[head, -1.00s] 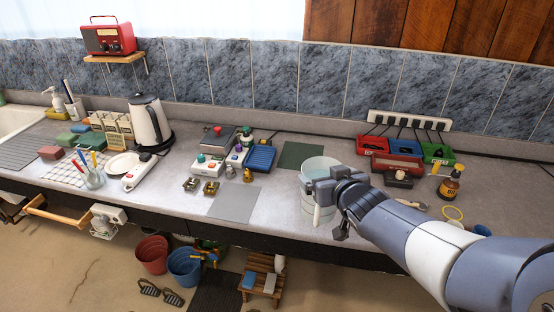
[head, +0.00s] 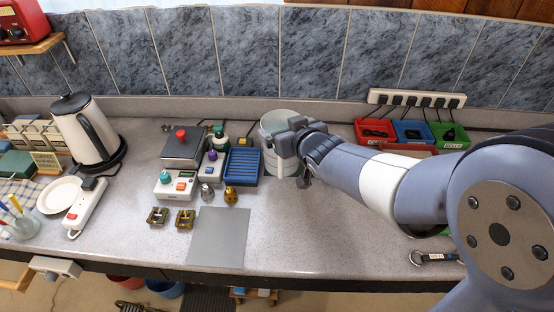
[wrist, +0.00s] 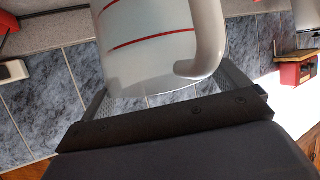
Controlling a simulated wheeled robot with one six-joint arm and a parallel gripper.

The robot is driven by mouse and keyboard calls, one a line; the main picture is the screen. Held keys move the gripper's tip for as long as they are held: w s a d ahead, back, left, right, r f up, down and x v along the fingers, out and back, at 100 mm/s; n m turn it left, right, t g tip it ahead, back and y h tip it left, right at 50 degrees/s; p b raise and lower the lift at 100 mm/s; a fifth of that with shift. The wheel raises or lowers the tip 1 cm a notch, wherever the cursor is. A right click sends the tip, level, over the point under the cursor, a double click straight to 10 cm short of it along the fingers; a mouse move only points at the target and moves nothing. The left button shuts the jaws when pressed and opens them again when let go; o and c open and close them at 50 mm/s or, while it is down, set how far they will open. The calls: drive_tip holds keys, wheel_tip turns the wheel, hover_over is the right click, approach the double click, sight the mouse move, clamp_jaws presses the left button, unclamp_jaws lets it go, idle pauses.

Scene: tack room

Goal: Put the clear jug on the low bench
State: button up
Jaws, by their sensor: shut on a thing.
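The clear jug (head: 277,165) is a pale, see-through vessel with an open top, at the back of the counter in the head view. In the wrist view the jug (wrist: 150,50) shows red lines and a thick handle. My gripper (head: 290,148) is shut on the jug, with a finger on either side of it in the wrist view (wrist: 165,90). I cannot tell if its base touches the counter. The low bench (head: 238,295) is a wooden slatted stool on the floor, mostly hidden beyond the counter's front edge, with small items on it.
On the counter (head: 330,240), a blue tray (head: 243,166) stands just left of the jug. A grey mat (head: 218,238) lies in front. Coloured bins (head: 410,133) stand back right below a socket strip (head: 415,99).

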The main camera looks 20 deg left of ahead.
drive_tip(key=shift+f, duration=3.3)
drive_tip(key=shift+f, duration=0.2)
drive_tip(key=o, duration=1.1)
drive_tip(key=shift+c, duration=0.2)
